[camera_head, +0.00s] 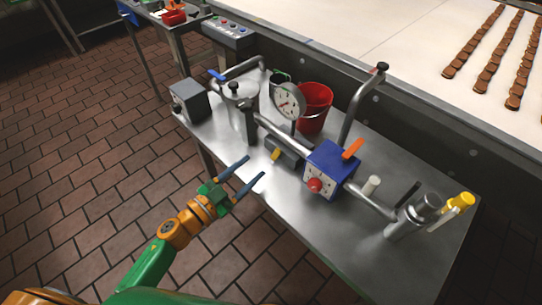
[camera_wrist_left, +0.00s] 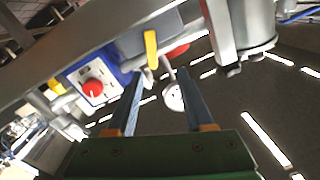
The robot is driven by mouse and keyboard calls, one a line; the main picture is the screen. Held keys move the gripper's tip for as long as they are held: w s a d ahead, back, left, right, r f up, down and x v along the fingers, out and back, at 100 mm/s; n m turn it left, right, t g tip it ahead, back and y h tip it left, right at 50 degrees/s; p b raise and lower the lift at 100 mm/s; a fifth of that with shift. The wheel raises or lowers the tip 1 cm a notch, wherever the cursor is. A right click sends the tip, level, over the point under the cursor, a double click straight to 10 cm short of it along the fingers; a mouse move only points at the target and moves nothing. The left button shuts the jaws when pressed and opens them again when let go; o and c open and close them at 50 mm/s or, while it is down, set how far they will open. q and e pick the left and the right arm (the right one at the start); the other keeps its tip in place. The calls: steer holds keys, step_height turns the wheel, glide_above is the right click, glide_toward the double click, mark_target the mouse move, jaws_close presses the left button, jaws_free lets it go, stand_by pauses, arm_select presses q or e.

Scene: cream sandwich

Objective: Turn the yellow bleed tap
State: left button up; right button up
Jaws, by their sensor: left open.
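A small yellow tap lever (camera_head: 276,154) sits by a grey block under the pipe, left of the blue box. In the left wrist view, a yellow lever (camera_wrist_left: 151,50) hangs beside the grey block, above and between the finger ends. My left gripper (camera_head: 255,166) is open and empty, its two blue fingers pointing toward the small lever, apart from it at the table's front edge. My right gripper is not in view.
A blue box (camera_head: 329,170) with a red knob and orange lever stands right of the small lever. A round gauge (camera_head: 289,102), a red bucket (camera_head: 314,108) and a grey box (camera_head: 189,101) stand on the metal table (camera_head: 330,240). Its front middle is bare.

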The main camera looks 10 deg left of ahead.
mark_target(277, 153)
arm_select(q)
steer(key=shift+d+f+m+h, duration=0.1)
steer(key=shift+d+m+h, duration=0.2)
steer(key=shift+d+h, duration=0.1)
steer(key=x, duration=0.6)
steer(key=shift+w+d+f, duration=0.15)
steer(key=shift+w+d, duration=0.1)
steer(key=shift+d, duration=0.05)
steer(key=shift+s, duration=0.1)
jaws_close()
